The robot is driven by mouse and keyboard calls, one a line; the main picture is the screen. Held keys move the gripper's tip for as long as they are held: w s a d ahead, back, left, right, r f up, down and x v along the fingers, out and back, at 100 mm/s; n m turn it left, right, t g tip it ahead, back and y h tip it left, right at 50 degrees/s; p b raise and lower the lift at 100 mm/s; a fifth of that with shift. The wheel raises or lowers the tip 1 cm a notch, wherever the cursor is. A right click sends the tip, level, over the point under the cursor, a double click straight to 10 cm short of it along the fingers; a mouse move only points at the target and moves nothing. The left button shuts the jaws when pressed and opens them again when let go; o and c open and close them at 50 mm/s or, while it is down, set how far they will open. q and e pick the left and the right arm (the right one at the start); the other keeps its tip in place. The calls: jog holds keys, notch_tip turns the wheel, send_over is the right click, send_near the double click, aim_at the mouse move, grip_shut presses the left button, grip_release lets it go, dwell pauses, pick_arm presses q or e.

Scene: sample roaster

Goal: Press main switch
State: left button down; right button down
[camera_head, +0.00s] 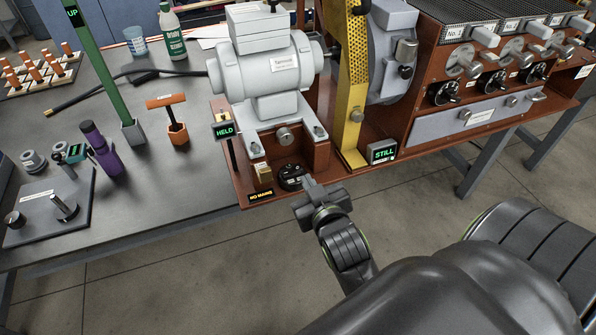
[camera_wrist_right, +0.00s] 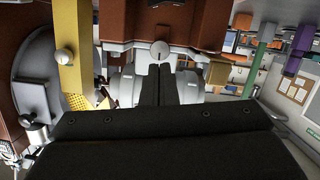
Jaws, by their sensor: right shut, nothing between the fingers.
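The main switch (camera_head: 290,177) is a black round fitting with pale marks, low on the front of the reddish-brown machine base. A "NO MAINS" label (camera_head: 261,196) sits to its left and below. My right gripper (camera_head: 308,183) is shut and empty, with its fingertips just right of the switch, very close to it. I cannot tell whether they touch. In the right wrist view the two dark fingers (camera_wrist_right: 159,86) lie together and point toward the machine. The switch cannot be made out there. My left gripper is not in view.
A small brass block (camera_head: 264,172) stands left of the switch, and a silver knob (camera_head: 284,135) is above it. The yellow post (camera_head: 352,100) and a "STILL" display (camera_head: 383,152) are to the right. Open floor (camera_head: 200,280) lies in front.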

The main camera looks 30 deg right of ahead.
send_over(299, 180)
jog(key=a, duration=0.1)
jog(key=shift+s+f+b, duration=0.25)
jog(key=shift+f+b, duration=0.1)
jog(key=shift+f, duration=0.75)
jog(key=f, duration=0.3)
jog(key=shift+w+d+f+b, duration=0.15)
jog(key=shift+w+d+b, duration=0.15)
jog(key=shift+d+b, duration=0.1)
jog(key=shift+d+f, duration=0.1)
jog(key=shift+f, duration=0.35)
